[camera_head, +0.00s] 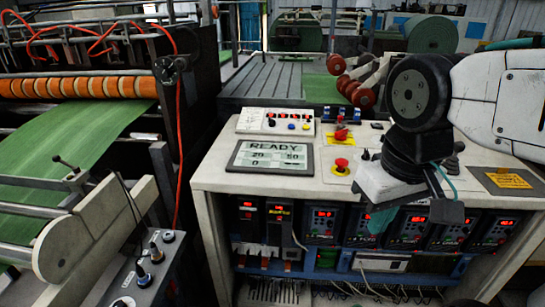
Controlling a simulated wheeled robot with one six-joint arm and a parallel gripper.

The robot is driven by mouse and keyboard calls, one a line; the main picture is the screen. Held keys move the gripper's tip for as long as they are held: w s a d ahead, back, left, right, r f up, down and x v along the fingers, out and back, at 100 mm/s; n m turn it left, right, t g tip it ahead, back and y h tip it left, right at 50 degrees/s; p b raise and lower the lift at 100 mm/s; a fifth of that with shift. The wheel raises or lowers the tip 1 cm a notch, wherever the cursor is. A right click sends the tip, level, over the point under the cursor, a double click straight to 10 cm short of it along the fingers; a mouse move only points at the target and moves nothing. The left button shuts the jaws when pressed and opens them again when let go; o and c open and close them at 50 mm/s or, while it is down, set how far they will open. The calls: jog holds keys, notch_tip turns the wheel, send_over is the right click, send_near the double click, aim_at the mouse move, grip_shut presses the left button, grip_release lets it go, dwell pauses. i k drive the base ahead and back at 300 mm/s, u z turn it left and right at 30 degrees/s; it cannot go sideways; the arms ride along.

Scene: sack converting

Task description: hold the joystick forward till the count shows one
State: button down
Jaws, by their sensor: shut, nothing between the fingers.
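My gripper (392,187) hangs below a black wrist over the right front part of the white control desk (215,178). It is shut and holds nothing; its fingertips are hard to make out against the dark drive units. A small black stick-like control (375,156), which may be the joystick, stands just left of my gripper, beside a red button. I cannot tell whether it is tilted or touched, and my gripper and wrist hide part of the desk. The display (269,158) reads READY, with 20 and 50 below, and 0 on the bottom line.
A red mushroom button (341,165) on a yellow base sits left of my gripper. A button panel (276,121) lies behind the display. Drive units (323,225) fill the desk's front. A green-web machine (80,160) stands at left. The desk's left front is clear.

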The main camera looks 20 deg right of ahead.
aim_at(452, 162)
jog(key=z, duration=0.1)
jog(key=i, duration=0.2)
jog(key=z, duration=0.75)
